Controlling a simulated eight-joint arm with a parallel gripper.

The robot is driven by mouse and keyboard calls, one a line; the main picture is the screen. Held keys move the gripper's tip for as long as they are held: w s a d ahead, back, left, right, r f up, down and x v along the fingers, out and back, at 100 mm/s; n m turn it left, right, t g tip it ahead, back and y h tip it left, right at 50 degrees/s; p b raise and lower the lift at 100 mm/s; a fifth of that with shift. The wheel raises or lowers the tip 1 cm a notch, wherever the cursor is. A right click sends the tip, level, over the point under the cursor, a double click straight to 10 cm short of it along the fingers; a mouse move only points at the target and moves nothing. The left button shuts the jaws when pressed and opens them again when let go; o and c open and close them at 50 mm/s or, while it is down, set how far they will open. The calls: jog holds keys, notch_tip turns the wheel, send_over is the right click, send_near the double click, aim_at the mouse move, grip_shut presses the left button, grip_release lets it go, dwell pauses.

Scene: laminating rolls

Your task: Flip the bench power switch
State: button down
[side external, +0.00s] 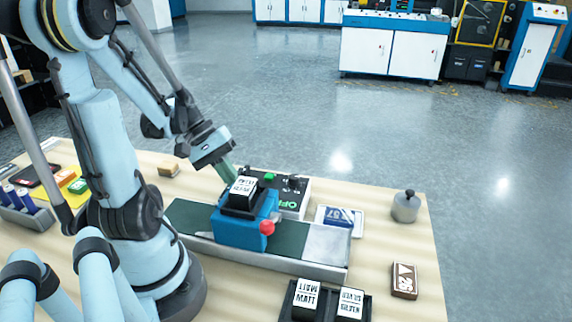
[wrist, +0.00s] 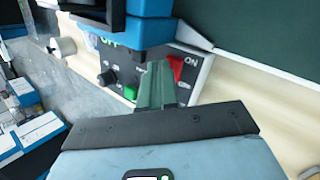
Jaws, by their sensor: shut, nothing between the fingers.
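The power panel (side external: 311,187) is a white and black box behind the blue laminating machine, with a green OFF marking (side external: 289,204). In the wrist view, a red switch (wrist: 176,67) sits by the ON marking, close to the right of my fingertips. The wrist view also shows a green button (wrist: 130,92) and a black knob (wrist: 105,78) on the panel. My gripper (wrist: 158,70) is shut and empty, its green fingers reaching over the panel. I cannot tell whether they touch the switch. In the side view my gripper (side external: 231,177) points down behind the machine; the switch is hidden there.
The blue machine (side external: 233,232) with a labelled black block (side external: 242,193) stands close in front of the fingers. A red knob (side external: 267,227) sticks out of it. A blue-and-white pack (side external: 340,217) and grey weight (side external: 406,206) lie to the right. Labelled blocks (side external: 306,293) stand in front.

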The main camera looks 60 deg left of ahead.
jog(key=shift+r, duration=0.1)
jog(key=shift+s+d+r, duration=0.1)
jog(key=shift+r, duration=0.55)
jog(key=shift+r, duration=0.1)
jog(key=shift+s+d+r, duration=0.1)
jog(key=shift+r, duration=0.7)
jog(key=shift+s+d+r, duration=0.15)
jog(key=shift+r, duration=0.65)
jog(key=shift+s+d+r, duration=0.1)
jog(key=shift+r, duration=0.7)
jog(key=shift+w, duration=0.1)
jog(key=shift+w+d+f+m, duration=0.2)
jog(key=shift+w+d+m, duration=0.05)
jog(key=shift+d+m, duration=0.05)
jog(key=w+d+m+y, duration=0.2)
jog(key=w+d+f+m+y, duration=0.1)
jog(key=w+d+m+y, duration=0.1)
jog(key=w+d+m, duration=0.1)
jog(key=shift+d+f+m, duration=0.1)
jog(key=shift+d+m, duration=0.05)
jog(key=shift+m, duration=0.15)
jog(key=w+d+r+m+t+y, duration=0.1)
jog(key=w+d+r+m+t, duration=0.1)
jog(key=d+m, duration=0.4)
jog(key=shift+w+d+t+y, duration=0.3)
jog(key=shift+w+d+t, duration=0.2)
jog(key=shift+w+d, duration=0.3)
jog(key=shift+w+a, duration=0.1)
